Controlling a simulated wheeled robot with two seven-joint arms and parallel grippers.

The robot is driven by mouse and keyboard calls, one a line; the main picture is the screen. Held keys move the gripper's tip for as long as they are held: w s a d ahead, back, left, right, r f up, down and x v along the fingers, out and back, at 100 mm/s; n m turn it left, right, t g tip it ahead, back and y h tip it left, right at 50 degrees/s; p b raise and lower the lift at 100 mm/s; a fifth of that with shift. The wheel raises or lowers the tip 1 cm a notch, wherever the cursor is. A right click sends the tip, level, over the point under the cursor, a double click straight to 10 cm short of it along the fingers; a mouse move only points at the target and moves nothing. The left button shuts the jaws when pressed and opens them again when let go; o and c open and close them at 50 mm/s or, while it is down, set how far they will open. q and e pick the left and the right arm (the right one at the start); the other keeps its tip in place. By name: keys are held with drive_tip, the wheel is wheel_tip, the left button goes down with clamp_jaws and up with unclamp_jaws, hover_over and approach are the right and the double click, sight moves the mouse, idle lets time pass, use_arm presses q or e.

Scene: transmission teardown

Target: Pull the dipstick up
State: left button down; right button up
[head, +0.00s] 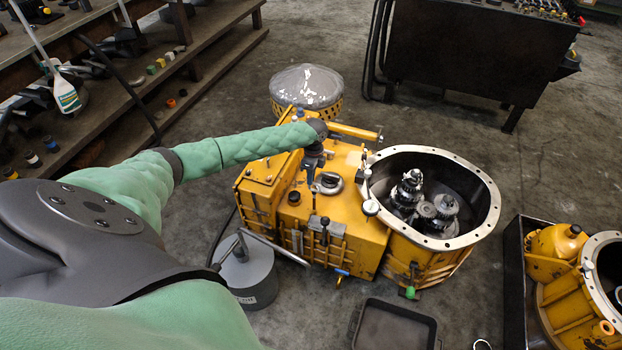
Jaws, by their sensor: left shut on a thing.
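The yellow transmission (345,222) stands on the floor in the middle of the head view, with its open round bell housing (480,225) to the right. My left arm reaches in from the left over its top. My left gripper (312,178) points down over the top cover and is shut on the dipstick (313,198). Only a thin dark part of the dipstick shows below the fingers; the rest is hidden, and how far it is out I cannot tell. My right gripper is not in view.
A grey lifting ring (328,183) sits right beside the gripper. Gears (437,212) show inside the housing. A grey cylindrical can (247,272) and a black tray (394,327) are in front. A covered round basket (306,88) stands behind. A shelf (215,50) is at left.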

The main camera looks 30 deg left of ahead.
use_arm(q)
drive_tip(key=shift+r, duration=0.15)
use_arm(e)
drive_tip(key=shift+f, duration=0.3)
use_arm(q)
drive_tip(key=c, duration=1.5)
unclamp_jaws()
